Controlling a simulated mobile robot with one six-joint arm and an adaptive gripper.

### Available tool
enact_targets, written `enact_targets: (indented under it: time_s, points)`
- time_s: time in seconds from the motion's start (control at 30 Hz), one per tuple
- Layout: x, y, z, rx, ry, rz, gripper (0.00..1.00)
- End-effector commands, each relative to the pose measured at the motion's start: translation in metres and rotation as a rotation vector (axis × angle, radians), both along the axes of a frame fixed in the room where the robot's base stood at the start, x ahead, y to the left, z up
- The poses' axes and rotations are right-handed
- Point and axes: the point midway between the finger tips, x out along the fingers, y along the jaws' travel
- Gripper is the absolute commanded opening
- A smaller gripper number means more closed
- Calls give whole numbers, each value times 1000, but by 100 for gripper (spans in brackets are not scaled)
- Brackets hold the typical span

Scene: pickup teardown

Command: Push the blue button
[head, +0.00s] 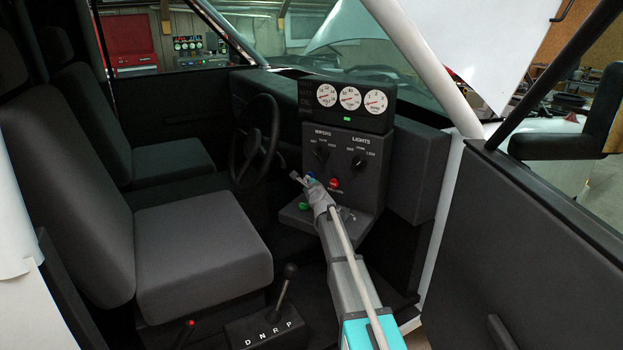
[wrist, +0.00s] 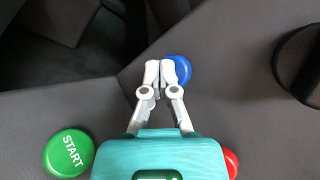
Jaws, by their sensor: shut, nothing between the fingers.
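The blue button (wrist: 184,70) is a round, glossy cap on the dark grey panel, just right of my fingertips in the wrist view. My gripper (wrist: 159,70) is shut and empty, and its white fingers cover the button's left part. I cannot tell whether the fingertips touch the button or hover in front of it. In the head view a small bit of the blue button (head: 310,174) shows beside my gripper (head: 297,177), at the lower left of the dashboard panel.
A green START button (wrist: 69,153) is at the lower left and a red button (wrist: 231,163) at the lower right, partly hidden. A black knob (wrist: 301,66) stands out at the right. The steering wheel (head: 256,141) is left of the panel; the gear lever (head: 289,271) is below.

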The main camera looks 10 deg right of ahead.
Motion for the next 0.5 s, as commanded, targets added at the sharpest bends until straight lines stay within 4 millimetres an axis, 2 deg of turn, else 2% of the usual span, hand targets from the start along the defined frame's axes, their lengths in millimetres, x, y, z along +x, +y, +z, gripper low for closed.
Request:
enact_targets:
  time_s: [0.5]
  points:
    - [-7, 7, 0, 0, -1, -1, 0]
